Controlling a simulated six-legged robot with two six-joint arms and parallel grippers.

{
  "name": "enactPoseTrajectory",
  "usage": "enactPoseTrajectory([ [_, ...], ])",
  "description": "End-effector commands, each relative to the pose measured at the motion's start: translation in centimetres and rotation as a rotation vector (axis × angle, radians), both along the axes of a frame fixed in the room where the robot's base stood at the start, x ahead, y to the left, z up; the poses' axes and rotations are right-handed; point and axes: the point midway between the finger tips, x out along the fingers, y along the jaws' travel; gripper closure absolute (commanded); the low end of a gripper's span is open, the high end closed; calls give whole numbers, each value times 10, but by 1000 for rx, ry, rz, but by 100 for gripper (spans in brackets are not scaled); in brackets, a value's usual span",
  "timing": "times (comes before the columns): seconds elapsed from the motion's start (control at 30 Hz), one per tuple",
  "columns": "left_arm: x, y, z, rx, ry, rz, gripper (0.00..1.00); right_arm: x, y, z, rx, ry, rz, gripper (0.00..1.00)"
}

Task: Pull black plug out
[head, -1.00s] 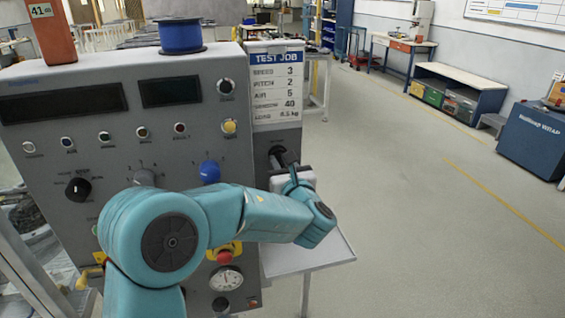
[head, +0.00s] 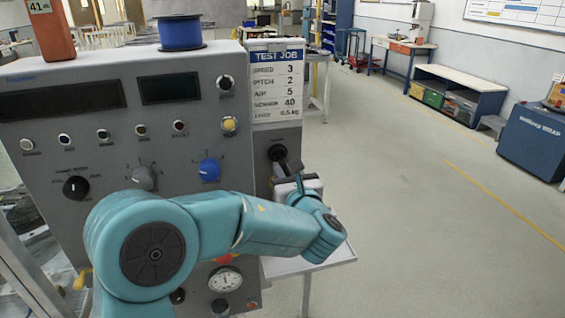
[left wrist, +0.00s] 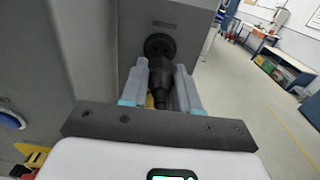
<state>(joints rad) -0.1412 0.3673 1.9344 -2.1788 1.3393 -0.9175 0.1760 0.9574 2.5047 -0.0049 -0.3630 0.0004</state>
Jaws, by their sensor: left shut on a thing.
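The black plug (left wrist: 162,80) is between the two grey fingers of my left gripper (left wrist: 160,70) in the left wrist view. My left gripper is shut on it. In the head view the socket (head: 277,152) is on the grey panel below the test job card. My left gripper (head: 287,169) is just in front of and below it. The plug is mostly hidden there by my gripper. My right gripper is out of view.
The grey control panel (head: 110,160) with knobs and buttons stands at the left. A small pale shelf (head: 325,260) juts out below the socket. A blue spool (head: 181,33) sits on top. The floor to the right is clear.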

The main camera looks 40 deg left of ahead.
Motion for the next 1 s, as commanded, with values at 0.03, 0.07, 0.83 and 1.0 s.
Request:
enactPoseTrajectory([
  [0.03,-1,-2,0,0,0,-1,100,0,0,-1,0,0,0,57],
  [0.07,-2,-3,0,0,0,-1,100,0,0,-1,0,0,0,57],
  [0.83,-16,-18,0,1,-1,0,100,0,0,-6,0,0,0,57],
  [1.0,-15,-18,0,1,-1,0,100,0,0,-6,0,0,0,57],
])
